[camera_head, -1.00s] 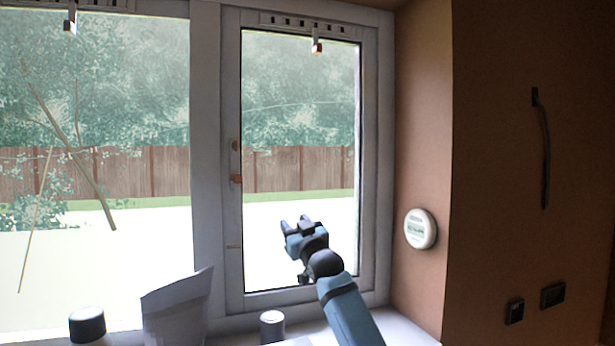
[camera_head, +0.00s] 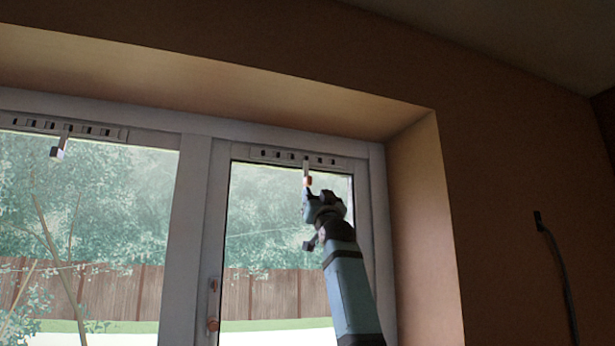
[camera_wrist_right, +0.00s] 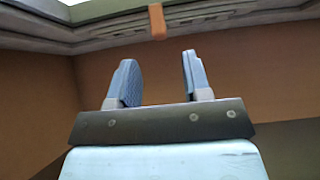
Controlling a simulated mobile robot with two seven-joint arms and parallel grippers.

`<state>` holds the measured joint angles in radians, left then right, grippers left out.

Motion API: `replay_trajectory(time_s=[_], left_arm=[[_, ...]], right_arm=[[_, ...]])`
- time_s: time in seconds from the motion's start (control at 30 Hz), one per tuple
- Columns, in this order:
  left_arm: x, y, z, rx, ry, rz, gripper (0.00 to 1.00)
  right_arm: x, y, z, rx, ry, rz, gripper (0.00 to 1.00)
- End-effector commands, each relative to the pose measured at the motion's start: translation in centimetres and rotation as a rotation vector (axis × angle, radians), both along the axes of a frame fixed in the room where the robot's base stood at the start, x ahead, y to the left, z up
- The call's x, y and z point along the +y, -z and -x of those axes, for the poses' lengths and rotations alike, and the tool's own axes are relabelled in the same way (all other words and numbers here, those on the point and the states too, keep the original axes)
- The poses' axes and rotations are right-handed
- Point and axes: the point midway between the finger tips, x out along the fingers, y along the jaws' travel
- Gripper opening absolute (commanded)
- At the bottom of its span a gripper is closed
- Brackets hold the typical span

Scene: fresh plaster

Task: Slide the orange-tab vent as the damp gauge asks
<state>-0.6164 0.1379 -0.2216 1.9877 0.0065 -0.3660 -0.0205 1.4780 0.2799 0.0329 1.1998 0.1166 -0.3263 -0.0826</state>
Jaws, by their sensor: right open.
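The orange tab (camera_head: 308,181) hangs below the slotted vent strip (camera_head: 270,155) at the top of the right window sash. In the right wrist view the orange tab (camera_wrist_right: 157,22) shows beyond and above the fingertips, between them in the picture. My right gripper (camera_head: 318,192) is raised just below the tab in the head view. In the right wrist view its two fingers (camera_wrist_right: 158,75) stand apart with nothing between them. The damp gauge is out of view now. My left gripper is not in view.
A second vent strip (camera_head: 70,130) with a pale tab (camera_head: 57,153) is on the left window. The window handle (camera_head: 213,305) is left of my right arm. The plaster reveal (camera_head: 425,230) stands to the right. A dark cable (camera_head: 560,270) hangs on the right wall.

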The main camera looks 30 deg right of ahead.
Motion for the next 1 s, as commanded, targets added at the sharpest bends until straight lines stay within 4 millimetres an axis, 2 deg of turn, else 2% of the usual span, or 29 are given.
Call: replay_trajectory(time_s=[0.03,0.1,0.33,0.53,0.87,1.0], left_arm=[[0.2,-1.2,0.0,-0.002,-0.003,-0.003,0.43],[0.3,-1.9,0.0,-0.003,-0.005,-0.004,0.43],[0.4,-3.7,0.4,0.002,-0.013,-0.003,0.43],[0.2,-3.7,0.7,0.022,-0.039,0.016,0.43],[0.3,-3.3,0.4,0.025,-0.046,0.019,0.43],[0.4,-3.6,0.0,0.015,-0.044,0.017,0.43]], right_arm=[[-0.3,-1.6,-0.8,0.002,0.001,-0.001,0.45],[-0.5,-2.7,-1.9,0.002,0.001,-0.001,0.45],[-1.2,-5.3,-4.7,0.002,0.001,0.001,0.45],[-1.4,-6.1,-5.9,0.001,0.0,0.0,0.45],[-1.5,-6.2,-6.1,0.001,0.001,0.0,0.45],[-1.5,-6.2,-6.1,0.001,0.001,0.0,0.12]])
